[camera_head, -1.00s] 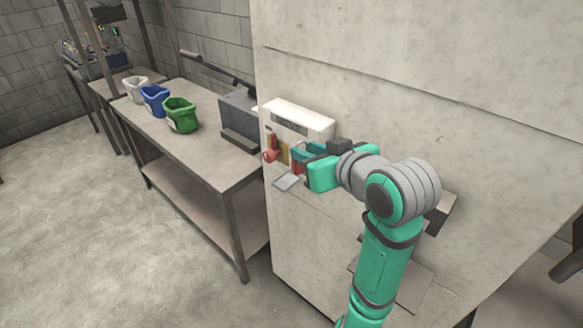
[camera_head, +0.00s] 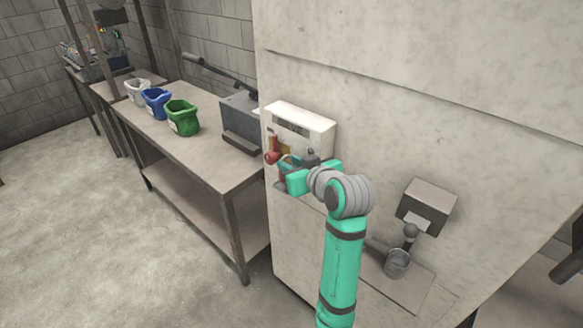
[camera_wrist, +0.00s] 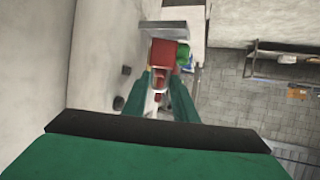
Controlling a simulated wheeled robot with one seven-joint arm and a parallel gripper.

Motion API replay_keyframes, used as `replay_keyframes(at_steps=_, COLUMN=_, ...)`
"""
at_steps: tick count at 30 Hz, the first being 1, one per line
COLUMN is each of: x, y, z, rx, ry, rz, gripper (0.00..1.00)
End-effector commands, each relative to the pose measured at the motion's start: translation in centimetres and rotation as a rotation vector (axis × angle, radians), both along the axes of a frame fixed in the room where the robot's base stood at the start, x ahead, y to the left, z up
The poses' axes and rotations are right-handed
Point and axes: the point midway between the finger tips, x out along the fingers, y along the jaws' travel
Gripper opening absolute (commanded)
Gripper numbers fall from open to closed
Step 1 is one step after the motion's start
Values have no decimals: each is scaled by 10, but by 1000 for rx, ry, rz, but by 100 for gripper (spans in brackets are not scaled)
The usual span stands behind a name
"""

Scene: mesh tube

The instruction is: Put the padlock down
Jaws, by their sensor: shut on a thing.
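My gripper (camera_head: 286,168) is in front of the white box on the pale wall, close to the box's red knob (camera_head: 271,157). In the wrist view its two green fingers (camera_wrist: 159,76) are shut on a small red thing, which looks like the padlock (camera_wrist: 162,54). In the head view my gripper mostly hides the padlock. A small grey ledge (camera_head: 282,186) shows just below my gripper. I cannot tell whether the padlock touches the box or the ledge.
The white box (camera_head: 305,120) juts from the wall. A workbench (camera_head: 205,165) on the left bears green (camera_head: 181,118), blue (camera_head: 155,101) and white (camera_head: 137,90) bins.

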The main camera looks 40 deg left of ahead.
Motion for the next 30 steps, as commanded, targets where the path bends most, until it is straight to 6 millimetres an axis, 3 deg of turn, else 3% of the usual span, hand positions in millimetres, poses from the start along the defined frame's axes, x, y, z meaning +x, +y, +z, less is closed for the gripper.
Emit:
replay_keyframes(at_steps=3, x=0, y=0, z=-11, rx=1, ry=0, rz=0, gripper=1)
replay_keyframes(at_steps=14, x=0, y=0, z=-14, rx=1, ry=-1, rz=-1, gripper=1)
replay_keyframes(at_steps=15, x=0, y=0, z=-14, rx=1, ry=-1, rz=-1, gripper=30)
replay_keyframes(at_steps=16, x=0, y=0, z=-14, rx=0, ry=-2, rz=-1, gripper=33)
replay_keyframes(at_steps=27, x=0, y=0, z=-9, rx=1, ry=-2, rz=-1, gripper=33)
replay_keyframes(at_steps=30, x=-4, y=-10, z=-6, rx=2, ry=-1, rz=-2, gripper=33)
